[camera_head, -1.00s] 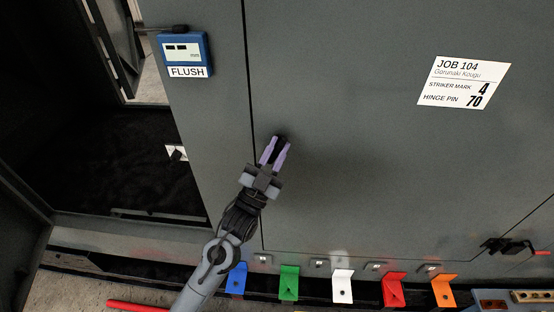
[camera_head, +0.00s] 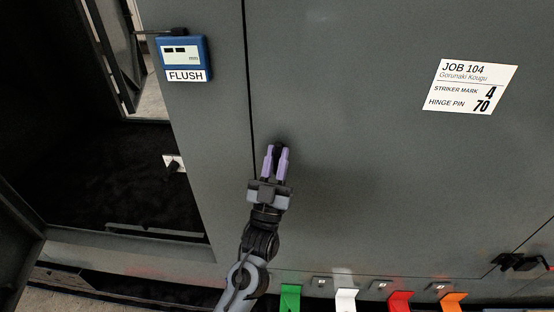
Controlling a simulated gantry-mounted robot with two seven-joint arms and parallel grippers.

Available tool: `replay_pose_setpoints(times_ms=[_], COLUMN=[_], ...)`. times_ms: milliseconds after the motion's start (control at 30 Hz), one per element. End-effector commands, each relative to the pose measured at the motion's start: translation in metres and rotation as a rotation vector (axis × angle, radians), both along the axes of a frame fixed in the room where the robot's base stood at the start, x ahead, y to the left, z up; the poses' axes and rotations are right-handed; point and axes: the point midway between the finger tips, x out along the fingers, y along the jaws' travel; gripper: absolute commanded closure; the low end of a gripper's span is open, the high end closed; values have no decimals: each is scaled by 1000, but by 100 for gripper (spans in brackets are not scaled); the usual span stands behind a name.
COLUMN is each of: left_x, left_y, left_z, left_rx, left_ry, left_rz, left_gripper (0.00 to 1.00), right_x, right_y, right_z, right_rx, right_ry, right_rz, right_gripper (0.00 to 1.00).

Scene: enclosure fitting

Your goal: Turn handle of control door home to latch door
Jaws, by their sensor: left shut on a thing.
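The control door (camera_head: 370,190) is a large dark grey panel filling the middle and right of the head view. It looks closed, its left edge running along a thin dark seam. Its black handle (camera_head: 280,146) is near that seam, mostly hidden by my left gripper. My left gripper (camera_head: 275,154), with purple fingers, is shut on the handle, the fingers pointing up the picture. My right gripper is not in view.
A blue gauge reading FLUSH (camera_head: 184,60) sits left of the seam. A JOB 104 label (camera_head: 470,87) is on the door. An open dark compartment (camera_head: 100,190) lies at left. Green (camera_head: 290,298), white (camera_head: 345,300), red (camera_head: 400,301) and orange (camera_head: 453,302) brackets line the bottom. A black latch-like part (camera_head: 520,262) is at lower right.

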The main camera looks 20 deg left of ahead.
Motion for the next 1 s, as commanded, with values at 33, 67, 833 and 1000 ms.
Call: replay_pose_setpoints(times_ms=[33,67,833,1000], left_x=[1,1,-12,-32], left_y=[1,1,-1,-3], left_z=[-2,-2,-15,-36], left_rx=[-1,-1,2,2], left_ry=[5,5,4,5], left_rz=[2,2,1,1], left_gripper=[100,100,56,56], right_x=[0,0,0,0], right_y=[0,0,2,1], right_z=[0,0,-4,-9], right_rx=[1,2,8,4], right_ry=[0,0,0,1], right_rz=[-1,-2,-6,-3], right_gripper=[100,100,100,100])
